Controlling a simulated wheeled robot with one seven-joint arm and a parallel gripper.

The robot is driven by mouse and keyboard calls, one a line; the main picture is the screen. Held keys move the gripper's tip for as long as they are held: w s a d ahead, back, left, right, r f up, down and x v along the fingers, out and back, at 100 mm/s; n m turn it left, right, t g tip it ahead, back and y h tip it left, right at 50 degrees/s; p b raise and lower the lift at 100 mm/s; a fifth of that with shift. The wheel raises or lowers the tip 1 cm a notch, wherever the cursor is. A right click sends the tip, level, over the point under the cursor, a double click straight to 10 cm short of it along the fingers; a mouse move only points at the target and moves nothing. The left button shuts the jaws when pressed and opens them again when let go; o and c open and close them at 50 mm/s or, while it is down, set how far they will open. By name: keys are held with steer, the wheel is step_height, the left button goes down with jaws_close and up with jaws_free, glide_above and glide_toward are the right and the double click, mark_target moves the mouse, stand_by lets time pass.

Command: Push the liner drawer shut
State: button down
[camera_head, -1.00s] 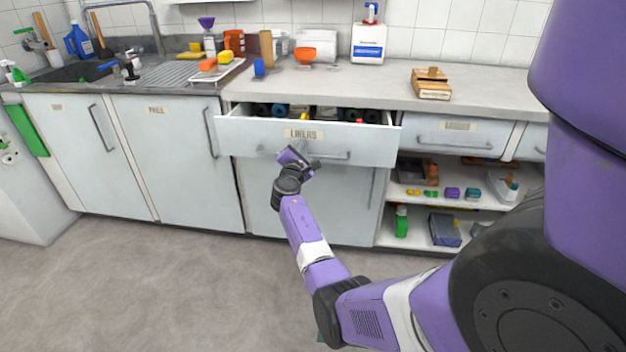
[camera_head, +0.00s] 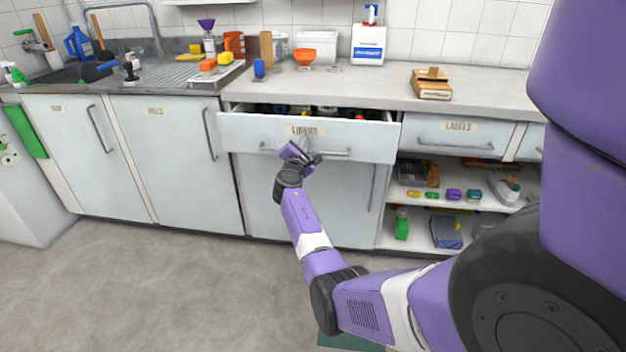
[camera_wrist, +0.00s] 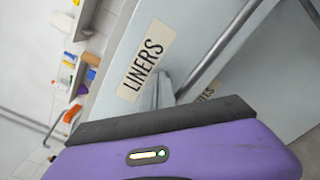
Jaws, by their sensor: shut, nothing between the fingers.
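The liner drawer (camera_head: 240,130) is a white drawer front with a "LINERS" label and a metal bar handle, under the counter. It stands partly open, with a narrow gap showing dark rolls and a red item inside. My gripper (camera_head: 303,145) is shut and empty at the drawer front, just below the label. In the wrist view the shut fingertips (camera_wrist: 163,92) meet or nearly meet the drawer front beside the "LINERS" label (camera_wrist: 146,60), close to the handle (camera_wrist: 215,52). Exact contact is hard to tell.
Open shelves (camera_head: 470,205) with small items stand right of the drawer. Closed cabinet doors (camera_head: 175,165) lie left. The floor in front is clear.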

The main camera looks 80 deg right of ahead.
steer(key=shift+d+f, duration=0.1)
steer(key=shift+d, duration=0.15)
steer(key=shift+d+b, duration=0.3)
steer(key=shift+b, duration=0.05)
steer(key=shift+d, duration=0.35)
steer(key=shift+w+d+b, duration=0.1)
steer(key=shift+d+b, duration=0.25)
steer(key=shift+b, duration=0.15)
steer(key=shift+d+b, duration=0.55)
steer(key=shift+d, duration=0.1)
steer(key=shift+d+b, duration=0.3)
steer(key=shift+d, duration=0.05)
steer(key=shift+w+d+b, duration=0.15)
steer(key=shift+d+b, duration=1.05)
steer(key=shift+d, duration=0.05)
steer(key=shift+w+d+b, duration=0.1)
steer(key=shift+d+b, duration=1.1)
steer(key=shift+d, duration=0.05)
steer(key=shift+a, duration=0.1)
